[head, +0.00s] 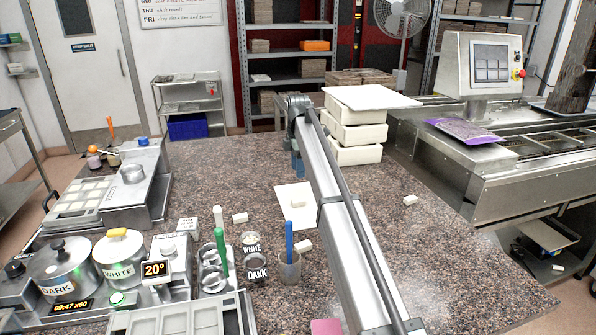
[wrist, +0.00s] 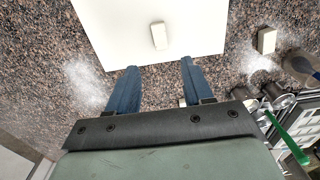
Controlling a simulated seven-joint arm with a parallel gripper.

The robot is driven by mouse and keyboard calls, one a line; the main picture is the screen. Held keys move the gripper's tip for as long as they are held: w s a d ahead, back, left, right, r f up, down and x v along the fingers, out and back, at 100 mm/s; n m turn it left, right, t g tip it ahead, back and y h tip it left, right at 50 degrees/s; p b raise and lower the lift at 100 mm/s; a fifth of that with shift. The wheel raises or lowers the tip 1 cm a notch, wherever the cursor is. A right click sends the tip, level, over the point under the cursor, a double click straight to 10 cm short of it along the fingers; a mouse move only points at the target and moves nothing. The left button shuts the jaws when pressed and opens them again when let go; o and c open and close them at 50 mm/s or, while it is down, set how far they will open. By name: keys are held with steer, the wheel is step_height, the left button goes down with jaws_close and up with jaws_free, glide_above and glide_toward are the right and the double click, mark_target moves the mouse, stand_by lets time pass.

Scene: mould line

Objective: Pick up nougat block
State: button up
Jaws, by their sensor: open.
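A small cream-coloured block (head: 298,202), which looks like nougat, lies on a white sheet (head: 283,190) on the speckled worktop. The block also shows in the wrist view (wrist: 159,36), upper middle, lying flat on the sheet with bare sheet around it. My gripper (head: 298,168) has two blue fingers and is seen partly behind my arm. In the wrist view my gripper (wrist: 157,78) is open and empty. Its fingers are spread wider than the block, and the block lies beyond their tips in the picture, apart from them. The height of the fingers above the sheet is unclear.
Similar pale blocks lie on the worktop left of the sheet (head: 240,217), near the blue-handled cup (head: 304,245) and at right (head: 410,200). Stacked white boxes (head: 357,134) stand behind my arm. Chocolate pots (head: 120,258) and small cups fill the left front.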

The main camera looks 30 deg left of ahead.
steer(key=o, duration=0.6)
steer(key=shift+c, duration=0.2)
steer(key=m+t+y, duration=0.2)
steer(key=m, duration=1.4)
glide_above(303, 244)
steer(key=s, duration=0.2)
steer(key=f, duration=0.5)
steer(key=d+f, duration=0.1)
steer(key=f, duration=0.1)
steer(key=shift+w+f, duration=0.15)
steer(key=shift+w, duration=0.1)
steer(key=shift+y, duration=0.3)
steer(key=shift+d+x, duration=0.15)
steer(key=shift+x, duration=0.85)
steer(key=shift+d+x, duration=0.15)
steer(key=shift+x, duration=0.9)
steer(key=shift+w+a+f, duration=0.15)
steer(key=shift+w+f, duration=0.05)
steer(key=shift+f, duration=0.45)
